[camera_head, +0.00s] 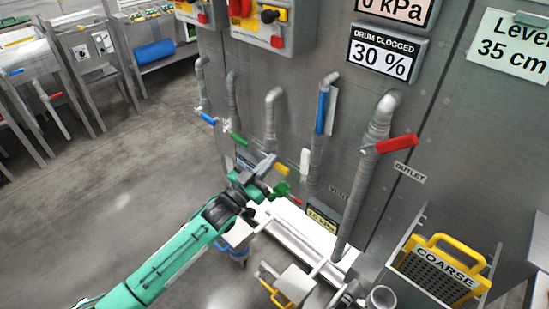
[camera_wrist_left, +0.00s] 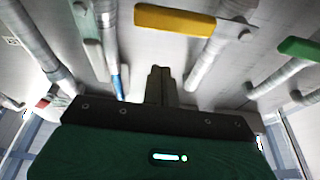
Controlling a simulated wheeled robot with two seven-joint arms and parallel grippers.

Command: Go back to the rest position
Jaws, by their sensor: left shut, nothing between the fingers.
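My left gripper (camera_head: 265,165) is at the end of the green left arm, low in front of the grey panel with pipes. It is close to the yellow valve handle (camera_head: 281,169). In the left wrist view, the dark fingers (camera_wrist_left: 159,85) are together and hold nothing. The yellow handle (camera_wrist_left: 175,20) shows beyond them, apart from the fingertips in the picture. The green handle (camera_wrist_left: 300,48) is at the right there. My right gripper is in neither view.
Blue (camera_head: 207,118), green (camera_head: 238,139) and red (camera_head: 397,143) valve handles stick out from the panel pipes. A yellow COARSE basket (camera_head: 446,263) stands at the lower right. Open concrete floor (camera_head: 130,170) lies left of the arm. Metal tables (camera_head: 95,75) stand at the back left.

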